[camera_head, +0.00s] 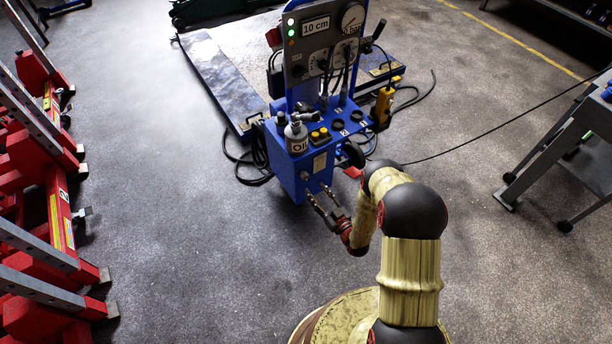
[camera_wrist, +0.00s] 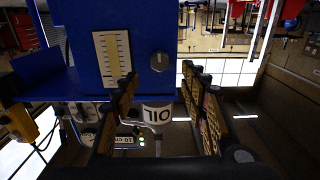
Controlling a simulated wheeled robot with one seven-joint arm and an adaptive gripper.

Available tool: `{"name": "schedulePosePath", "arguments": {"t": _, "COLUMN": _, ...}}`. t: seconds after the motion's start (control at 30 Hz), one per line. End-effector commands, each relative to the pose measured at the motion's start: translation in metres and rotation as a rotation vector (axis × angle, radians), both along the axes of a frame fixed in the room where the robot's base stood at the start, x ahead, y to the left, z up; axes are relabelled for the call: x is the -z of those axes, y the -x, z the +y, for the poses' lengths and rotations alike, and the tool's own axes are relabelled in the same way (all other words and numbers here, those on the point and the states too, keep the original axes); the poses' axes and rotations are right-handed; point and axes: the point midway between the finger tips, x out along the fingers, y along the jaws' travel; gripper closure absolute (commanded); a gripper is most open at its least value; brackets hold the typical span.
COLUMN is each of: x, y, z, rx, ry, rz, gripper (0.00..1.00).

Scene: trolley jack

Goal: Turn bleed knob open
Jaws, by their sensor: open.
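The blue hydraulic unit (camera_head: 295,165) stands ahead of my arm in the head view. Its front face fills the upper left of the wrist view (camera_wrist: 75,35). On that face is a round black knob (camera_wrist: 159,61) with a light mark, beside a pale level scale (camera_wrist: 114,57). My gripper (camera_head: 317,191) is low in front of that face, fingers apart and empty. In the wrist view its fingers (camera_wrist: 157,80) spread to either side below the knob, which shows in the gap between them. I see no contact with the knob; the remaining distance is hard to tell.
A white OIL bottle (camera_head: 296,138) stands on the unit beside yellow buttons. A yellow pendant (camera_head: 384,104) hangs at its right. Black cables lie on the floor nearby. Red stands (camera_head: 50,190) line the left; a grey cart (camera_head: 560,140) is at right. Floor between is clear.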

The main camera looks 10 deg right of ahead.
Motion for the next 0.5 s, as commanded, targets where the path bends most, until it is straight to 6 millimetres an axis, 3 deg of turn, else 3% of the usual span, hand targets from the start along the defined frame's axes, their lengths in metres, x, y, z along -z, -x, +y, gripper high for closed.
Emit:
{"name": "schedulePosePath", "arguments": {"t": 0.17, "x": 0.000, "y": -0.009, "z": 0.003, "rx": -0.001, "ry": 0.035, "rz": -0.013, "gripper": 0.56}}
{"name": "schedulePosePath", "arguments": {"t": 0.5, "x": 0.002, "y": -0.057, "z": 0.019, "rx": -0.002, "ry": 0.033, "rz": -0.013, "gripper": 0.56}}
